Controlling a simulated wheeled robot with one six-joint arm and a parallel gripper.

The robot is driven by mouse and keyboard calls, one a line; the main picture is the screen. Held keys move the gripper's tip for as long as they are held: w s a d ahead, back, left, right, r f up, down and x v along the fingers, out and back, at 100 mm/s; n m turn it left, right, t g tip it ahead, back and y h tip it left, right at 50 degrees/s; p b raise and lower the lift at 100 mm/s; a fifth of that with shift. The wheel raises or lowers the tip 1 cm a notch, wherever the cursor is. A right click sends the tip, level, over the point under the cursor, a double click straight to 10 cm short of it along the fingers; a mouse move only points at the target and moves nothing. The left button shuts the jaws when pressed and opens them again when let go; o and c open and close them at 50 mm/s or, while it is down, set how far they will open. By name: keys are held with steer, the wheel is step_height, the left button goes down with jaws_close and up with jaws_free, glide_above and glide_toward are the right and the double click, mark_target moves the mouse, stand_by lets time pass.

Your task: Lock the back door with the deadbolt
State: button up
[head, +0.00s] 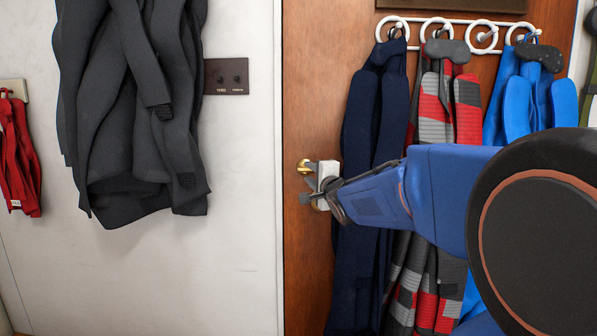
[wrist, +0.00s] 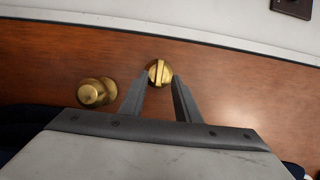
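The back door (head: 310,100) is brown wood and stands beside a white wall. The brass deadbolt (head: 305,166) is near its left edge and is partly covered by my gripper (head: 308,184). In the wrist view the deadbolt's round thumb-turn (wrist: 159,72) has a raised bar running up and down the picture. My gripper (wrist: 161,76) is open, with its fingertips on either side of the thumb-turn. I cannot tell whether they touch it. A brass doorknob (wrist: 97,92) sits to the left of the thumb-turn, outside the fingers.
A white ring rack (head: 460,22) on the door holds a navy garment (head: 370,120), a red and grey one (head: 436,110) and a blue one (head: 540,95), close to my arm. A grey coat (head: 130,110) and a dark switch plate (head: 226,77) are on the wall.

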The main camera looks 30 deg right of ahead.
mark_target(306, 170)
steer(key=shift+x, duration=2)
steer(key=shift+c, duration=0.6)
jaws_close()
